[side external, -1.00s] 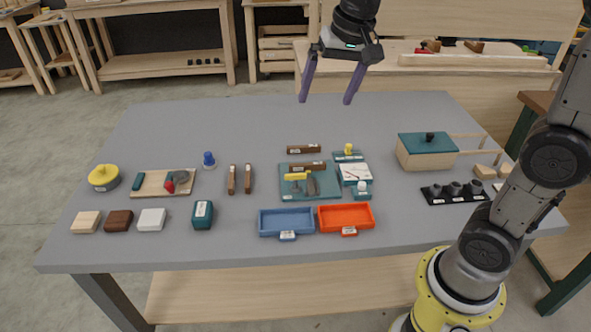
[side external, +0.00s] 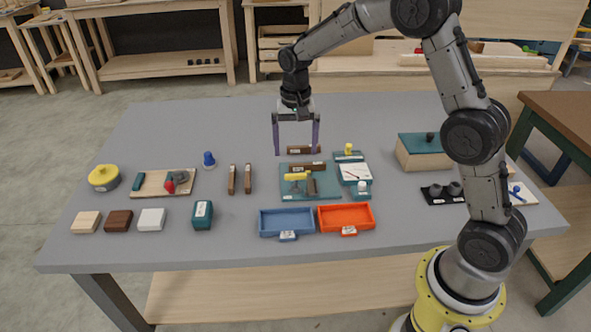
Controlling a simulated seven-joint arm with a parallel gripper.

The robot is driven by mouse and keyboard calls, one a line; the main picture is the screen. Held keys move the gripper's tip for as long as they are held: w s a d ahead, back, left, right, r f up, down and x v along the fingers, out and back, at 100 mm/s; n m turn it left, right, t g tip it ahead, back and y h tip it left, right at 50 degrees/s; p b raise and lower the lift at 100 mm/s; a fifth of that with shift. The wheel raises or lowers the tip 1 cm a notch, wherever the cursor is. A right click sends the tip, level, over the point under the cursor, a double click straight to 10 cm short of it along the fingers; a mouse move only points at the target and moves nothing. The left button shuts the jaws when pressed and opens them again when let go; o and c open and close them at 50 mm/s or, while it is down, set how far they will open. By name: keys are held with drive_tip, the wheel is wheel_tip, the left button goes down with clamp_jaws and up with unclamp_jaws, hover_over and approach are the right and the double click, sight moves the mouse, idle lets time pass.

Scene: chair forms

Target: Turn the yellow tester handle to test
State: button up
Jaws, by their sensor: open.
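The tester is a teal base plate (side external: 325,194) near the middle of the table. A yellow handle (side external: 296,177) lies crosswise on its left part. A brown bar (side external: 307,167) lies behind the handle, and a small dark brown piece (side external: 312,187) stands beside it. A white dial with a red needle (side external: 353,173) is at the plate's right. My gripper (side external: 296,153) is open, pointing down, with two purple fingers spread apart. It appears above and behind the handle, over another brown bar (side external: 304,150). Its exact height is hard to tell. Nothing is between the fingers.
Blue tray (side external: 286,223) and orange tray (side external: 346,218) sit in front of the tester. Two brown bars (side external: 240,180) stand to its left. A small yellow knob (side external: 348,149) is behind the dial. A teal-lidded box (side external: 420,150) is at right. The table's back left is clear.

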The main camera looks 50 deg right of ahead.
sight(295, 174)
wheel_tip(295, 174, down, 8)
drive_tip(key=shift+f, duration=0.1)
idle(0.4)
drive_tip(key=c, duration=1.3)
